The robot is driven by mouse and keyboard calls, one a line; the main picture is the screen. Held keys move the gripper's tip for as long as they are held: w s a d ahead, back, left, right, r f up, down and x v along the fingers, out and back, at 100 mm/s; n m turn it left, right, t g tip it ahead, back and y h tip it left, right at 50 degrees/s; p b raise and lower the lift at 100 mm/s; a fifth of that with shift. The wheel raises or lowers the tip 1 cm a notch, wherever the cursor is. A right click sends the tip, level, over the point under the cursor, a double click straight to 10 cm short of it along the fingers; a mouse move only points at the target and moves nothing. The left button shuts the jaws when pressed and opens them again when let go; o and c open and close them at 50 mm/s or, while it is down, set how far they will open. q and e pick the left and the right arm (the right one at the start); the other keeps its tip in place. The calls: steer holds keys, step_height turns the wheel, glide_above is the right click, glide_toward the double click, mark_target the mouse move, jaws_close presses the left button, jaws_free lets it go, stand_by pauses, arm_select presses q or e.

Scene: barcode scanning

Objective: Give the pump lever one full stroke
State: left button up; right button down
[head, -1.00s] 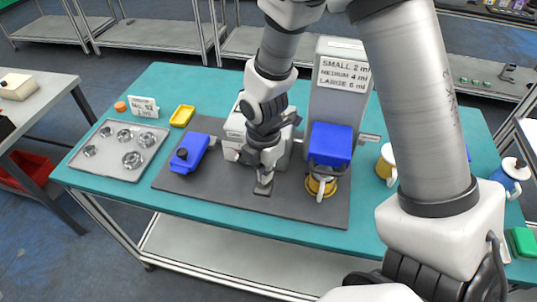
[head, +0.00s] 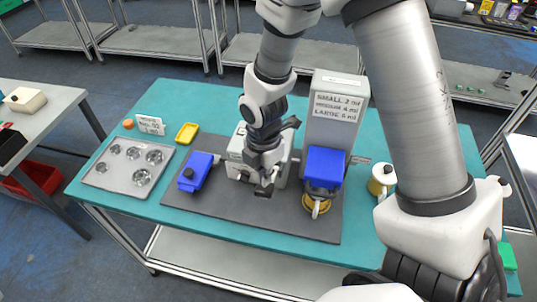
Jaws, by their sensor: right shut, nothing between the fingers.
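A tall grey dispenser (head: 334,92) with a sign reading small, medium and large stands on the dark mat (head: 230,215). It has a blue block (head: 325,164) at its front, and a yellow cup (head: 311,203) with a pale handle sits beneath. A short grey bar (head: 359,160) sticks out at its right; I cannot tell if it is the pump lever. My right gripper (head: 265,188) is shut and empty, pointing down in front of a whitish box-shaped machine (head: 237,158) left of the dispenser. My arm hides much of that machine; contact is unclear. My left gripper is out of view.
A blue device (head: 196,171) with a dark knob lies on the mat's left. A tray (head: 104,180) with several round metal pieces, a yellow dish (head: 187,133) and a small sign (head: 150,124) are further left. Another yellow cup (head: 381,180) stands right of the dispenser.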

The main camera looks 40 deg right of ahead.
step_height(320, 180, up, 3)
steer(key=shift+r+p, duration=0.2)
steer(key=shift+p, duration=0.15)
steer(key=shift+r, duration=0.35)
steer(key=shift+f, duration=0.1)
